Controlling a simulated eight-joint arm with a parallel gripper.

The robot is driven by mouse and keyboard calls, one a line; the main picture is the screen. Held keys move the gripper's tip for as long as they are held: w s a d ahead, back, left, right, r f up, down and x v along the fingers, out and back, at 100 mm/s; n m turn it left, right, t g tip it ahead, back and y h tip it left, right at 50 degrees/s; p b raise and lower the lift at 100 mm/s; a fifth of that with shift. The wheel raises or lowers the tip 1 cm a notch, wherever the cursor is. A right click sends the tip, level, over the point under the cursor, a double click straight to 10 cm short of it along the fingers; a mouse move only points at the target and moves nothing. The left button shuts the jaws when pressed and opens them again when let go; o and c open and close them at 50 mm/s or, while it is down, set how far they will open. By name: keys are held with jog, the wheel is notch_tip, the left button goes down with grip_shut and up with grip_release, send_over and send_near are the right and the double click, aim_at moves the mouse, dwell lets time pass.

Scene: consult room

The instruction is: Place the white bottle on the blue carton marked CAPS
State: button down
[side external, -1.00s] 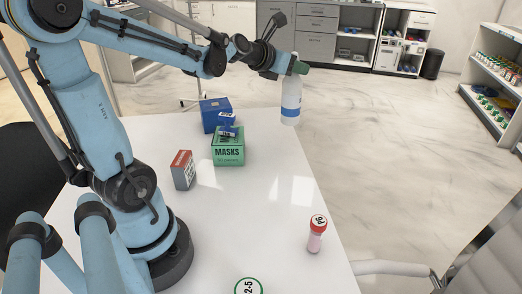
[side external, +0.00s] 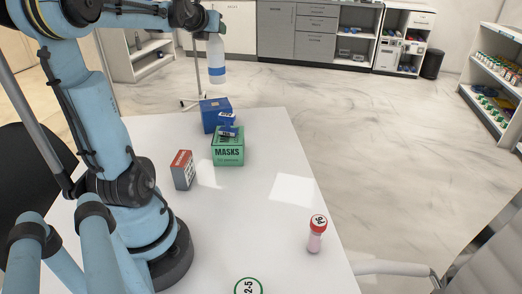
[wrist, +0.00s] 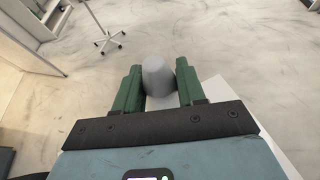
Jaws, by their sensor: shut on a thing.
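The white bottle (side external: 217,59) with a blue band hangs upright in the air. My gripper (side external: 213,23) is shut on its top, at the upper left of the side view. In the wrist view, the bottle's grey top (wrist: 157,76) sits between the green fingers of my gripper (wrist: 158,85). A blue carton (side external: 213,115) stands at the far end of the table, below the bottle in the picture with a gap between them. Its marking cannot be read. How far the bottle is from it in depth I cannot tell.
A green MASKS box (side external: 228,150) stands in front of the blue carton, with small blue boxes (side external: 228,131) around its top. A red and grey box (side external: 182,170) and a red-capped tube (side external: 317,234) stand on the white table (side external: 255,205). The table's right middle is clear.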

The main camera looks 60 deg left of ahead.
aim_at(210, 55)
jog(key=shift+s+a+r, duration=0.1)
jog(key=shift+s+a, duration=0.4)
jog(key=shift+s+a+f, duration=0.15)
jog(key=shift+f, duration=3.95)
jog(key=c, duration=0.7)
grip_release()
jog(key=shift+o, duration=0.2)
